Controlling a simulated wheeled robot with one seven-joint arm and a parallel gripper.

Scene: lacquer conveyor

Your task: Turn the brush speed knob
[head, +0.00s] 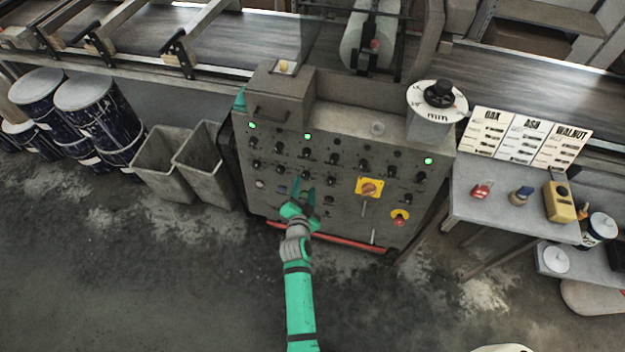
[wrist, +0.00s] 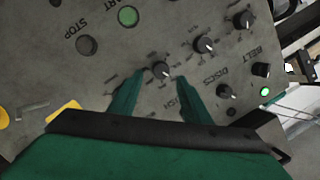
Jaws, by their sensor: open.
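My gripper (head: 303,190) is open in front of the lower part of the grey control panel (head: 270,207). In the wrist view, a small dark knob with a pale pointer mark (wrist: 161,69) shows between the two fingertips (wrist: 160,77). The fingers lie left and right of it in the picture; I cannot tell whether they touch it or how far off the panel they are. The small print beside this knob is unreadable. A partly hidden label ending in "USH" (wrist: 186,101) is by the right finger. In the head view, my gripper hides this part of the panel.
Similar knobs (wrist: 203,44) line up towards the upper right, with "DISCS" and "BELT" labels below. A green button (wrist: 128,16) and a grey button (wrist: 87,45) are at upper left. A red rail (head: 330,238) runs along the panel's foot. Grey bins (head: 163,170) stand left, a side table (head: 512,211) right.

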